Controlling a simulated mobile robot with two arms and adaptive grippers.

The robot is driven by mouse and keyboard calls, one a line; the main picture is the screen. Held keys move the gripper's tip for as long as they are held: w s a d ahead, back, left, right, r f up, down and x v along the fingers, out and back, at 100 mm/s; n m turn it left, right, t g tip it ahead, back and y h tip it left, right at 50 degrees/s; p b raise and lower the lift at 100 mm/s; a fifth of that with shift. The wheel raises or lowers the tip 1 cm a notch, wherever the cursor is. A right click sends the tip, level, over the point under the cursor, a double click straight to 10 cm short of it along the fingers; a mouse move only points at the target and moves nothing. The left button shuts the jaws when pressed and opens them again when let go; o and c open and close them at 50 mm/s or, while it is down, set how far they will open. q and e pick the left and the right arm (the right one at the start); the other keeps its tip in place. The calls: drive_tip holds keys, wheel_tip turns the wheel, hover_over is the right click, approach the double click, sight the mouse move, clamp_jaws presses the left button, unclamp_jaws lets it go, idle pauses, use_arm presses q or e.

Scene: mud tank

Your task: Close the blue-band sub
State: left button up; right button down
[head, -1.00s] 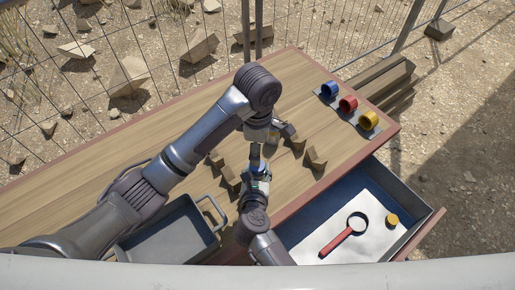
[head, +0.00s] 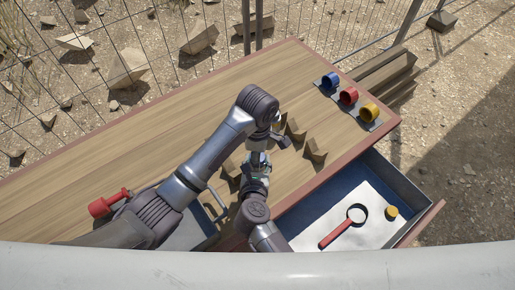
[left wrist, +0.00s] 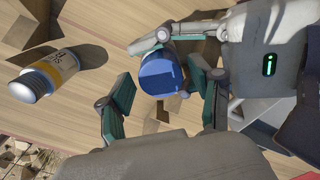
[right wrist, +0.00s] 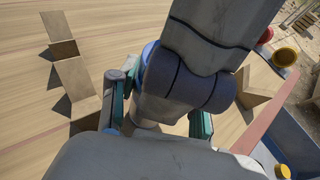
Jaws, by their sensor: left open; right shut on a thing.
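A blue round thing (left wrist: 158,74), which looks like the blue-band sub, is held above the table. My right gripper (right wrist: 155,115) is shut on it. My left gripper (left wrist: 162,95) is open, its fingers on either side of the blue thing; whether they touch it I cannot tell. In the head view the left gripper (head: 266,146) is right above the right gripper (head: 256,166), and they hide most of the sub. In the right wrist view my left arm covers it except for a blue edge (right wrist: 149,52). Whether a lid is on it is hidden.
Blue (head: 330,80), red (head: 348,96) and yellow (head: 369,112) cups stand at the back right. Wooden blocks (head: 314,150) stand near the grippers. A yellow-banded bottle (left wrist: 45,75) is nearby. The open drawer (head: 385,178) holds a magnifier (head: 342,232) and yellow disc (head: 391,212).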

use_arm(q)
drive_tip(key=c, duration=1.2)
drive_tip(key=m, duration=0.3)
drive_tip(key=o, duration=1.3)
drive_tip(key=shift+r, duration=2.2)
drive_tip(key=o, duration=0.5)
